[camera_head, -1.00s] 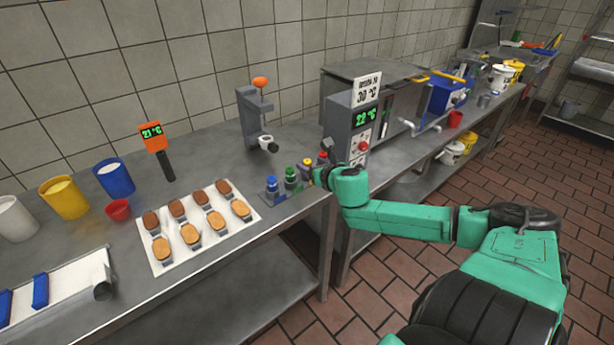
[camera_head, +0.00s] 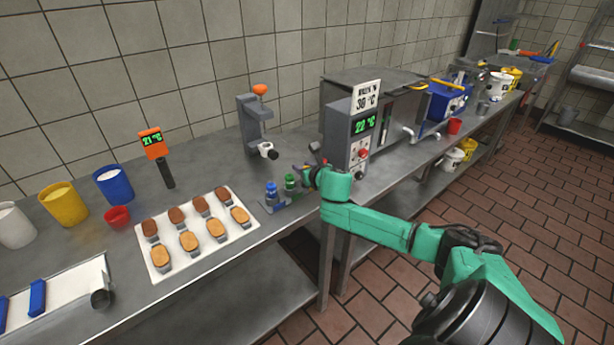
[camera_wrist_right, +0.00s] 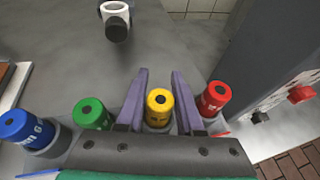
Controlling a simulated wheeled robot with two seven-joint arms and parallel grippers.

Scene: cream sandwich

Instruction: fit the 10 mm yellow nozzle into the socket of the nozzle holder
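The yellow nozzle (camera_wrist_right: 159,105) stands upright in the nozzle rack, between the green nozzle (camera_wrist_right: 91,113) and the red nozzle (camera_wrist_right: 214,98). My right gripper (camera_wrist_right: 160,75) has its two fingers on either side of the yellow nozzle, with narrow gaps seeming to show. In the head view my right gripper (camera_head: 307,175) is over the rack and hides the yellow nozzle. The nozzle holder (camera_head: 252,122) stands behind the rack on the bench, with an orange knob on top. Its white ring socket (camera_head: 266,149) also shows in the right wrist view (camera_wrist_right: 115,12). My left gripper is not in view.
A blue nozzle (camera_head: 271,190) stands left of the green one. The grey temperature unit (camera_head: 346,150) rises close to the right of the gripper. A white tray of biscuits (camera_head: 160,271) lies to the left. Bench space between rack and holder is clear.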

